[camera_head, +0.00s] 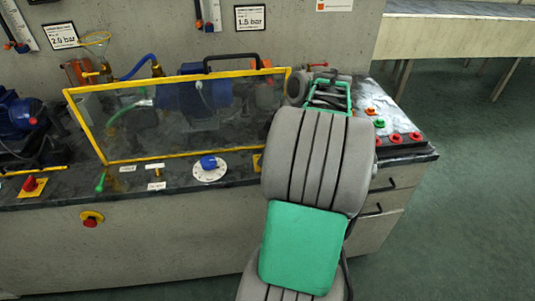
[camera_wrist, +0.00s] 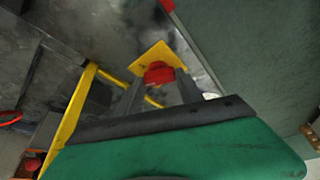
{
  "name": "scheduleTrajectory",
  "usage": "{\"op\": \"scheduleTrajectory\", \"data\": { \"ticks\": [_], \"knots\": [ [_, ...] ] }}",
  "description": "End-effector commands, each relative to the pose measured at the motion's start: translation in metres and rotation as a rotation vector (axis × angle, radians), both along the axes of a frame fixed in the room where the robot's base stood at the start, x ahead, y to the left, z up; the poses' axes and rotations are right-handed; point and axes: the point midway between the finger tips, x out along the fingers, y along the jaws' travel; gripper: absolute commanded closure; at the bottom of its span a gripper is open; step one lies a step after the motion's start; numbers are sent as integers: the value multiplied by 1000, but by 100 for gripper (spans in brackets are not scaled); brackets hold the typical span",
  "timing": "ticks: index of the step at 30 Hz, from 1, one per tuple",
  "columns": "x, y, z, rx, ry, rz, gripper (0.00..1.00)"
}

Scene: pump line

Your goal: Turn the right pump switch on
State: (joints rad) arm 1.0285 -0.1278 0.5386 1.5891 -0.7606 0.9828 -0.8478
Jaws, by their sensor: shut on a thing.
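The right pump switch is a red knob (camera_wrist: 158,73) on a yellow square plate (camera_wrist: 157,54) in the wrist view. My gripper (camera_wrist: 160,82) has one grey finger on each side of the red knob and is shut on it. Only part of the knob shows between the fingers, so I cannot tell its turn position. In the head view my arm hides this knob and my fingertips; just a yellow edge of the plate (camera_head: 257,162) shows beside the arm.
A similar red switch (camera_head: 31,185) is at the bench's left. A blue dial (camera_head: 209,164) and green-handled valve (camera_head: 101,183) are on the front strip. A yellow-framed clear guard (camera_head: 135,130) stands behind. Red buttons (camera_head: 397,139) are at right. Open floor (camera_head: 470,190) is right of the bench.

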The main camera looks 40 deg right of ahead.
Motion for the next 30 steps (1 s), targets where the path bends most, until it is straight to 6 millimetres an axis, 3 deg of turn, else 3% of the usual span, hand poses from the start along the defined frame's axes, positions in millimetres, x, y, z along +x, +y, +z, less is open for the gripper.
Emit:
{"op": "scheduleTrajectory", "data": {
  "ticks": [30],
  "knots": [
    [0,6,0,0,-1,-923,97]
  ]
}}
